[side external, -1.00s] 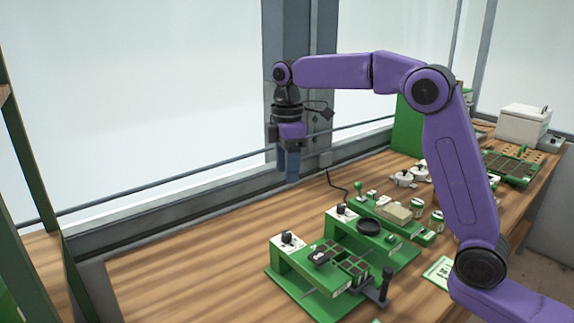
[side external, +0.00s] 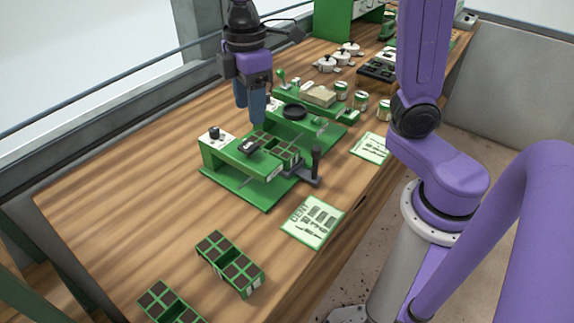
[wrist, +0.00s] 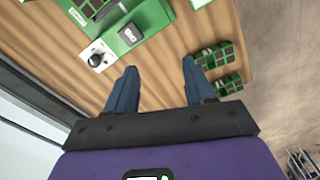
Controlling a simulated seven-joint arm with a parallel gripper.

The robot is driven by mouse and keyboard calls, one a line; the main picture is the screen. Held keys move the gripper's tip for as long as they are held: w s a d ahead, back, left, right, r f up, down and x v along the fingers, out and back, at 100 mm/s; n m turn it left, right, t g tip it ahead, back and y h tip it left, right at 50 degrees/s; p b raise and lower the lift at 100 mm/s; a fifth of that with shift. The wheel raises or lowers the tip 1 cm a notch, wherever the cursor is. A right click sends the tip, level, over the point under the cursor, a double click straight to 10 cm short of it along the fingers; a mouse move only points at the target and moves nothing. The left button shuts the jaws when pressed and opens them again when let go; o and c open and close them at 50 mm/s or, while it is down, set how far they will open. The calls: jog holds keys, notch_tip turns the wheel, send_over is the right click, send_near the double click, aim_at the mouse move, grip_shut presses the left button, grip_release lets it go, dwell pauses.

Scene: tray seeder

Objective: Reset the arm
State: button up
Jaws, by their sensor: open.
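My gripper (side external: 249,108) hangs from my purple arm with its blue fingers pointing down. It is above the wooden bench, close to the green seeder machines in the side view. In the wrist view my gripper (wrist: 157,80) has its two blue fingers spread wide apart with nothing between them but bare bench. The nearer green seeder (side external: 236,195) carries a small tray of dark cells, a knob and a black lever. It also shows at the top of the wrist view (wrist: 152,18).
A second green machine (side external: 325,136) with a black dish stands behind. Dark-celled trays (side external: 230,264) lie at the front, also right in the wrist view (wrist: 228,85). A printed card (side external: 312,220) lies near the edge. Pots (side external: 327,64) stand farther back. The bench's left (side external: 120,180) is clear.

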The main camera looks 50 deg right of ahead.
jog(key=s+d+f, duration=0.2)
jog(key=s, duration=0.4)
jog(key=s+d+f, duration=0.2)
jog(key=s+d, duration=0.1)
jog(key=s, duration=0.4)
jog(key=s+d+f+m, duration=0.1)
jog(key=s+d+f, duration=0.1)
jog(key=s, duration=0.5)
jog(key=shift+s+d+f, duration=0.25)
jog(key=shift+d+f, duration=0.15)
jog(key=shift+f, duration=0.15)
